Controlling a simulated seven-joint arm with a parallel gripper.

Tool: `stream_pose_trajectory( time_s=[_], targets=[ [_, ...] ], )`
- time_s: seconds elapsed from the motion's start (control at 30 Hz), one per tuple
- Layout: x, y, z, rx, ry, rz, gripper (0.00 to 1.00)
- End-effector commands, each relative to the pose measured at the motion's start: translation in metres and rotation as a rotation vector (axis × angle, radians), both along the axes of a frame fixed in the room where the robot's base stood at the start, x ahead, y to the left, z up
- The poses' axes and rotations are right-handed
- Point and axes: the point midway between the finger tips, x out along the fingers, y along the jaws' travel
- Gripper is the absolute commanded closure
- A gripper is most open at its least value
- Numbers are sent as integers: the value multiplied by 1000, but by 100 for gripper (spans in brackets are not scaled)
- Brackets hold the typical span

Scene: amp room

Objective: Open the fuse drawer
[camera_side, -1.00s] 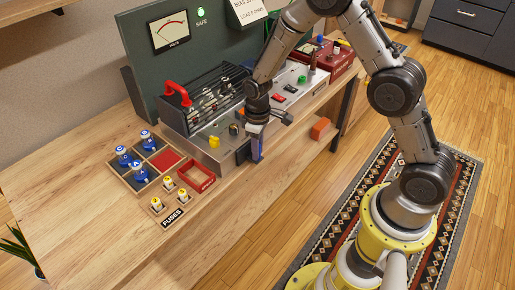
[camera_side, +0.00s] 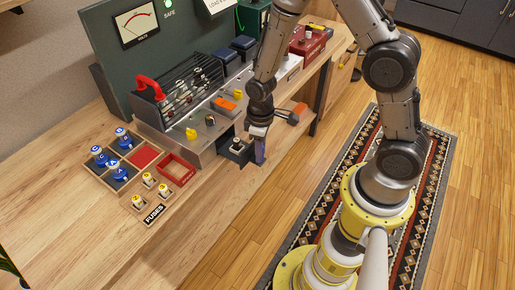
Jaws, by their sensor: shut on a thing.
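The fuse drawer (camera_side: 236,150) is a small dark drawer at the front of the metal amp chassis (camera_side: 203,146). It stands pulled out toward the table's front edge, and its open top shows a dark inside with a small light thing in it. My gripper (camera_side: 259,152) points down at the drawer's front end and is shut on its front or handle. The fingers hide the exact grip.

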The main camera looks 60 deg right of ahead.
Motion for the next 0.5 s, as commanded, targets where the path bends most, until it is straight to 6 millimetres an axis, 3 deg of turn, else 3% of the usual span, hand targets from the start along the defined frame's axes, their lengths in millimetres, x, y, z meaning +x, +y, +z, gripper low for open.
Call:
stream_pose_trajectory(
  time_s=[0.03, 0.07, 0.2, 0.5],
  targets=[
    [2, 0, 1, 1, -6, -1, 100],
    [2, 0, 1, 1, -6, -1, 69],
    [2, 0, 1, 0, -4, 0, 44],
    [1, 0, 1, 0, -3, 0, 44]
  ],
)
